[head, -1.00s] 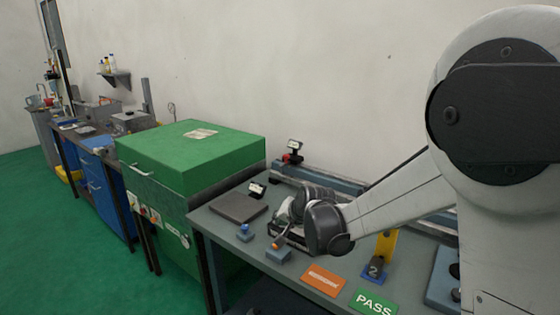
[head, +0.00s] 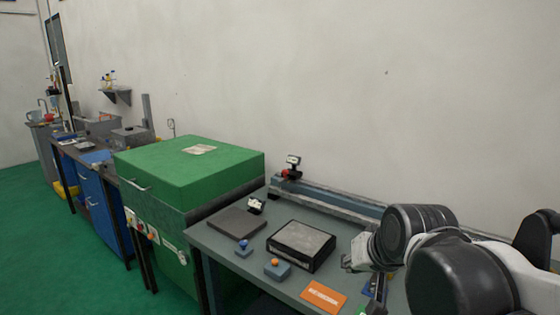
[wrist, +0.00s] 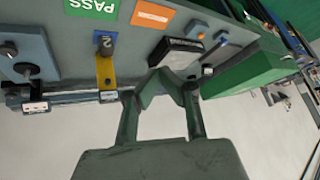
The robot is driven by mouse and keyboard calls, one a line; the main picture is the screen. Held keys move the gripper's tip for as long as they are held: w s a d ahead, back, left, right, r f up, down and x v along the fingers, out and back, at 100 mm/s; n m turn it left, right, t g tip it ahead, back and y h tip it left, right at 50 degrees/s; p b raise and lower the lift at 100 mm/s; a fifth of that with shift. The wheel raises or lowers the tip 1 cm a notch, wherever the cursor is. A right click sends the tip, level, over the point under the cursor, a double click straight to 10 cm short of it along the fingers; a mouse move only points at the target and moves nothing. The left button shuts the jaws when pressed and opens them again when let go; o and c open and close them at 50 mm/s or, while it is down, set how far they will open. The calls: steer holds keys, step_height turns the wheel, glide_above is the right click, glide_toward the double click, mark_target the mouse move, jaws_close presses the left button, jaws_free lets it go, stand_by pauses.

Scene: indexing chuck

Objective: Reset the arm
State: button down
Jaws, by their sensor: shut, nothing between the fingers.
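My gripper (head: 356,258) is at the lower right of the head view, beside the right end of the grey bench (head: 225,255). In the wrist view my gripper (wrist: 165,84) has its fingers shut and holds nothing. Dark links of my arm fill the lower right of the head view. The black box with a grey top (head: 302,243) sits on the bench, left of my gripper and apart from it in the head view. My arm hides part of the bench's right side.
Blue-button (head: 243,248) and orange-button (head: 278,268) blocks stand near the bench's front edge. An orange card (head: 323,297) lies to their right. A green cabinet (head: 185,170) stands left.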

steer(key=s+d+f, duration=0.1)
steer(key=s+d, duration=0.1)
steer(key=s, duration=0.4)
steer(key=s+d+f+n+h, duration=0.1)
steer(key=s+d+f, duration=0.1)
steer(key=s, duration=0.4)
steer(key=shift+s+d+b, duration=0.2)
steer(key=shift+d+b, duration=0.1)
steer(key=shift+d, duration=0.1)
stand_by(0.4)
